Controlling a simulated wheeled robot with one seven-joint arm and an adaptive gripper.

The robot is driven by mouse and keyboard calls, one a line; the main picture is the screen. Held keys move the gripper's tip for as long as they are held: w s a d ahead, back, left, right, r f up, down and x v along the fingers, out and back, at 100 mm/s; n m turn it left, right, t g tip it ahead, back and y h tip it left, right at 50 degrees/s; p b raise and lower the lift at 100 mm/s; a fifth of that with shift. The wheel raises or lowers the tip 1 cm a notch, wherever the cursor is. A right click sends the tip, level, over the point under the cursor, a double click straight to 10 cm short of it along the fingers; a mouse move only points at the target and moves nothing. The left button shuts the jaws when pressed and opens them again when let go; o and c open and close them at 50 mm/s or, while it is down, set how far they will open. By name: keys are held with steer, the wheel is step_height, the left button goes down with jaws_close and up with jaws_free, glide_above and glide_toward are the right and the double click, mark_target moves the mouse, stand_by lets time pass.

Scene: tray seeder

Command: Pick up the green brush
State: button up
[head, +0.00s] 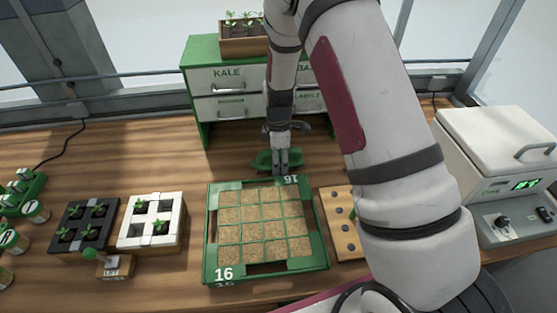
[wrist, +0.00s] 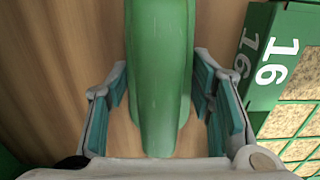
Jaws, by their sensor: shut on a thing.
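The green brush (wrist: 160,60) runs lengthwise through the middle of the wrist view, its narrower end toward my wrist. In the head view the brush (head: 264,160) is a small green shape on the wooden table, just behind the seed tray, partly hidden by my gripper. My gripper (head: 281,164) points down there and is shut on the brush. In the wrist view my gripper (wrist: 160,88) has its teal finger pads on both sides of the green body. The brush's bristles cannot be seen.
The green tray marked 16 (head: 212,235) stands close in front of my gripper. A drawer cabinet (head: 200,110) stands close behind. Black (head: 88,240) and white (head: 160,240) seedling blocks lie left, a wooden holed board (head: 334,222) right, and a white-lidded machine (head: 495,140) far right.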

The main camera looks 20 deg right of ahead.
step_height(320, 180, up, 10)
steer(key=shift+r+b, duration=0.1)
steer(key=shift+b, duration=0.5)
